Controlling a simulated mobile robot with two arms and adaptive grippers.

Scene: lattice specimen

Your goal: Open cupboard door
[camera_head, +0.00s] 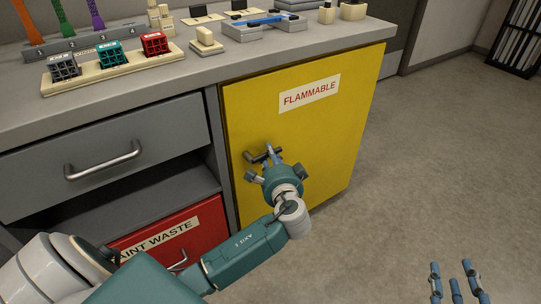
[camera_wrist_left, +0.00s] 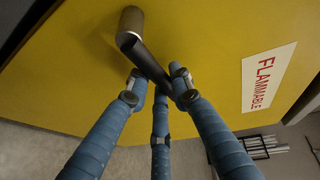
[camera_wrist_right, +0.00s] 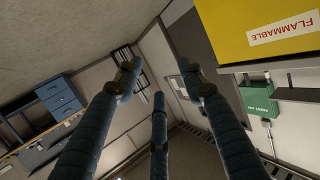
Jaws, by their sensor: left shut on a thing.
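The yellow cupboard door (camera_head: 320,140) carries a "FLAMMABLE" label and looks closed or nearly so under the grey worktop. It also fills much of the left wrist view (camera_wrist_left: 70,70). Its dark metal handle (camera_head: 252,157) is near the door's left side. In the left wrist view the handle (camera_wrist_left: 143,52) runs in between my finger tips. My left gripper (camera_head: 272,156) is shut on the handle; its fingers hide part of it. My right gripper (camera_head: 455,272) is open and empty, low at the right, away from the door.
A grey drawer (camera_head: 100,150), an open shelf and a red waste drawer (camera_head: 180,235) are left of the door. The worktop (camera_head: 180,85) holds racks of small coloured baskets and blocks. The floor (camera_head: 440,150) right of the cupboard is clear.

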